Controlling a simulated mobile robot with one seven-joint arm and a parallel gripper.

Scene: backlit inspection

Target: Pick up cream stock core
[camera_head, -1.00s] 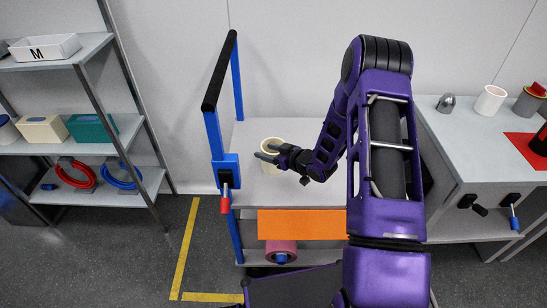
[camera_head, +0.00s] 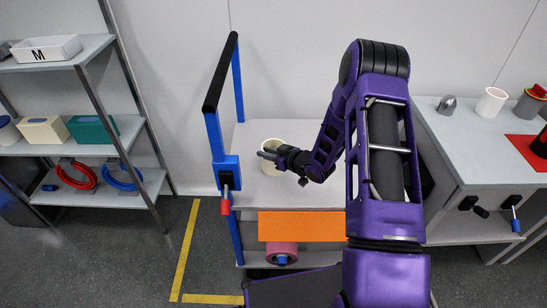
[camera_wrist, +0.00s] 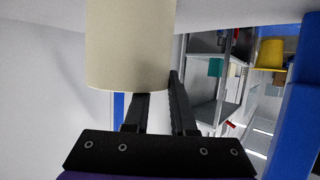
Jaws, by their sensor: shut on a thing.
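The cream stock core (camera_head: 277,167) is a hollow, pale cylinder, upright on the grey top of the blue-framed cart (camera_head: 290,190) near its back left. My gripper (camera_head: 269,153) reaches it from the right and is shut on it. In the wrist view the core (camera_wrist: 130,45) fills the upper middle, with the dark gripper fingers (camera_wrist: 158,97) at its end. The left fingertip is partly hidden by the core, so I cannot tell exactly how the fingers sit on its wall. I see no clear gap under the core.
The cart's black-topped handle (camera_head: 220,72) rises left of the core. An orange panel (camera_head: 300,225) hangs at the cart's front, with a pink roll (camera_head: 282,252) below. A shelf rack (camera_head: 90,150) stands left and a grey counter (camera_head: 465,150) right. The cart top around the core is otherwise clear.

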